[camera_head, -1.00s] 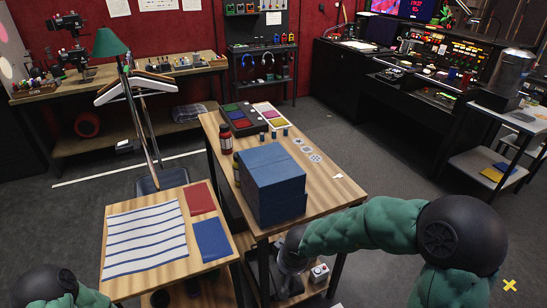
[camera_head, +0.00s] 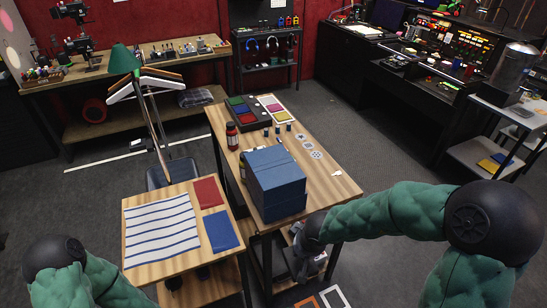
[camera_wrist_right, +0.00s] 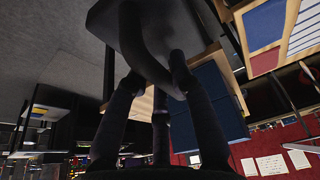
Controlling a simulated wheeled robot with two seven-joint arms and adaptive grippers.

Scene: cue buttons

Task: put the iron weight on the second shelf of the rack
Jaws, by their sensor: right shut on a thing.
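My right gripper (camera_wrist_right: 155,85) is shut on the curved handle of a dark, blocky thing, which looks like the iron weight (camera_wrist_right: 198,28), in the right wrist view. The weight's far side is out of that frame. In the head view, my right gripper (camera_head: 301,260) is low beside the front right of the wooden table (camera_head: 335,192); the weight is hard to make out there. My left arm shows at the lower left, with its gripper out of frame. A black shelf unit (camera_head: 268,66), possibly the rack, stands at the back wall.
A blue box (camera_head: 275,183) stands on the wooden table, with a bottle (camera_head: 231,136) behind it. A lower table (camera_head: 150,272) with a striped sheet is at the left. A shelved cart (camera_head: 478,162) stands at the right. Grey floor is open between table and console.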

